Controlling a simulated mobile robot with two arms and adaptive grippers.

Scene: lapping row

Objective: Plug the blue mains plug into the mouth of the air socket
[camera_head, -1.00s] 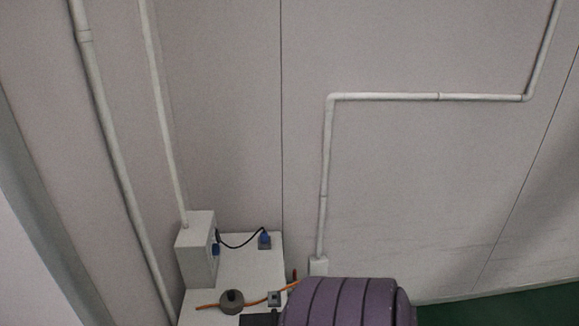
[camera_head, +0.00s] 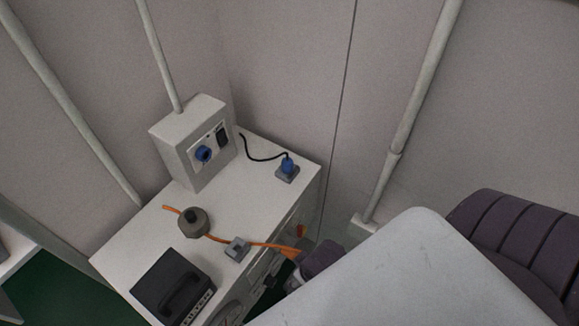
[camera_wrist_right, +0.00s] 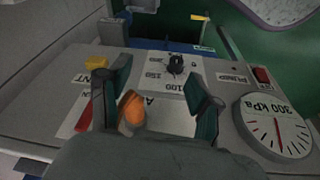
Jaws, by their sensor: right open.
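The blue mains plug (camera_head: 288,164) stands on a small grey holder on the white bench top, with a black cable running left from it. The white box has a round blue socket (camera_head: 204,153) and a dark fitting on its face. My right gripper (camera_wrist_right: 145,90) is open in the wrist view, its fingers over a sloping labelled panel. A rounded orange part (camera_wrist_right: 132,108) shows between the fingers, not clasped. It partly covers a label starting with "A". No opening clearly identifiable as the air socket's mouth shows. My left gripper is not in view.
The white bench (camera_head: 252,185) carries a dark case (camera_head: 172,287), a grey-brown round object (camera_head: 193,222), a grey holder (camera_head: 237,249) and an orange hose. The panel has a 300 kPa gauge (camera_wrist_right: 274,127), a black knob (camera_wrist_right: 176,64) and a red switch (camera_wrist_right: 262,75).

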